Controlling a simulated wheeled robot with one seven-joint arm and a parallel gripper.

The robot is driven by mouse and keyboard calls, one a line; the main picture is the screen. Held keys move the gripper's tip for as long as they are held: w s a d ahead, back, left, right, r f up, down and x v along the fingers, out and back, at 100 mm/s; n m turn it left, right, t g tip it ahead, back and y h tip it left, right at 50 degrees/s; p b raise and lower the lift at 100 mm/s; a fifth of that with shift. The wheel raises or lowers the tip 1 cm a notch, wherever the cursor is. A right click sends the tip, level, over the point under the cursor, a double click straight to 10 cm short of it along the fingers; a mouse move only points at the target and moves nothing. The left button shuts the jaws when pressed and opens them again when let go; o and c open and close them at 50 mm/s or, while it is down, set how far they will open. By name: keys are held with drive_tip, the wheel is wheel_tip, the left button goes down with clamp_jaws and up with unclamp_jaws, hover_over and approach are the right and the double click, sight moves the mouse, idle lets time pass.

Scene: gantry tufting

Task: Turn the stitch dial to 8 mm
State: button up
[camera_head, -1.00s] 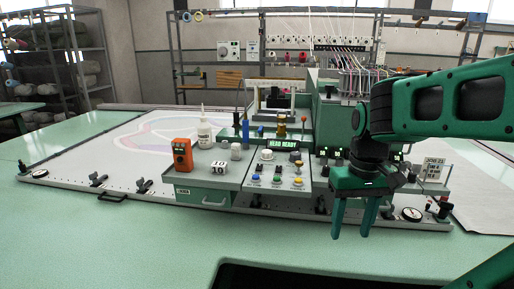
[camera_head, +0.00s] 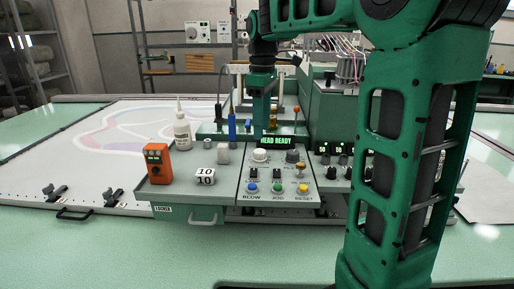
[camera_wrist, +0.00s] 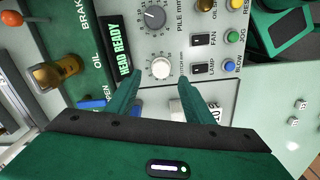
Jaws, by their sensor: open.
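The white dial (camera_head: 260,156) is on the sloped control panel, below the lit HEAD READY display (camera_head: 276,140). In the wrist view the white dial (camera_wrist: 160,68) has a ring of tick marks; its small lettering and setting are too small to read. A dark dial (camera_wrist: 152,17), labelled PILE, is beside it; it also shows in the head view (camera_head: 292,156). My gripper (camera_head: 262,118) hangs above the panel, pointing down. In the wrist view my gripper (camera_wrist: 160,77) is open and empty, its fingertips appearing on either side of the white dial. I cannot tell the remaining height.
The panel (camera_head: 245,181) also has FAN and LAMP switches and blue, green and yellow buttons. An orange handset (camera_head: 158,164), a white bottle (camera_head: 182,131) and a 10/10 block (camera_head: 205,176) stand to its left. An orange-red knob (camera_head: 296,108) stands behind.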

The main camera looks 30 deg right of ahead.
sight(261, 151)
wheel_tip(261, 151, down, 8)
drive_tip(key=shift+a+r, duration=0.15)
drive_tip(key=shift+r, duration=0.1)
drive_tip(key=c, duration=1.1)
